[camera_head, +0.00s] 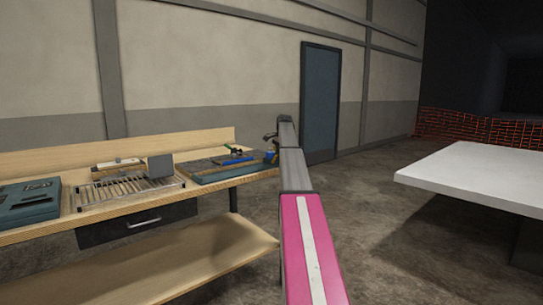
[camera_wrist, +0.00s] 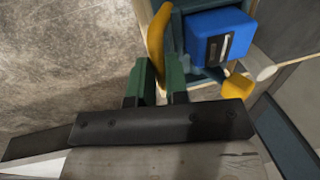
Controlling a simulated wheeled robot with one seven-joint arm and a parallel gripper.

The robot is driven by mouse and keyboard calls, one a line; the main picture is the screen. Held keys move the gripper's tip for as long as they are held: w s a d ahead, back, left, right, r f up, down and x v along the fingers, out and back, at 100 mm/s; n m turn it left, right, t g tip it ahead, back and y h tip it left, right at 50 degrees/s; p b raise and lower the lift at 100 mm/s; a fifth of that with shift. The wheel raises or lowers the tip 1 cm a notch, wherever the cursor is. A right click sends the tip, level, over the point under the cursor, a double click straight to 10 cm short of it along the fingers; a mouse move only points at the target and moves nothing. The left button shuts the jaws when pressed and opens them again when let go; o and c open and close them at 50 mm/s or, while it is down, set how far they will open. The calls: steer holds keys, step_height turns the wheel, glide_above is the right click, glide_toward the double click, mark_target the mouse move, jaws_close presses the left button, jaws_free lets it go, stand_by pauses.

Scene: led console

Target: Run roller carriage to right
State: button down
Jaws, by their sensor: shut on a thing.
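In the wrist view my gripper (camera_wrist: 158,75) has its two green fingers closed around a curved yellow handle (camera_wrist: 157,32). Beside the handle, to the right, is a blue block (camera_wrist: 220,38) with a dark plate on its face, set in a teal frame. I cannot tell whether the handle joins the blue block. In the head view my gripper is at the right end of the bench, largely hidden by my arm. A teal console (camera_head: 208,172) there carries blue and green parts. I cannot tell for certain which part is the roller carriage.
The wooden bench (camera_head: 150,222) also holds a rack of metal rollers (camera_head: 128,191) with a grey plate (camera_head: 160,167) and a teal case (camera_head: 28,203) at left. A small yellow block (camera_wrist: 238,88) is near my gripper. A white table (camera_head: 480,175) stands right, with open floor between.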

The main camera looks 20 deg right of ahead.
steer(key=shift+w+d, duration=0.25)
steer(key=shift+d, duration=0.4)
steer(key=shift+w+d, duration=0.2)
steer(key=shift+d, duration=0.5)
steer(key=c, duration=1.1)
jaws_free()
steer(key=shift+d, duration=0.1)
steer(key=shift+r, duration=0.15)
steer(key=shift+s+r, duration=0.1)
steer(key=shift+r, duration=0.15)
steer(key=r, duration=0.3)
steer(key=s+r, duration=0.1)
steer(key=r, duration=0.6)
steer(key=shift+s+d, duration=0.25)
steer(key=shift+s, duration=0.15)
steer(key=shift+f, duration=0.1)
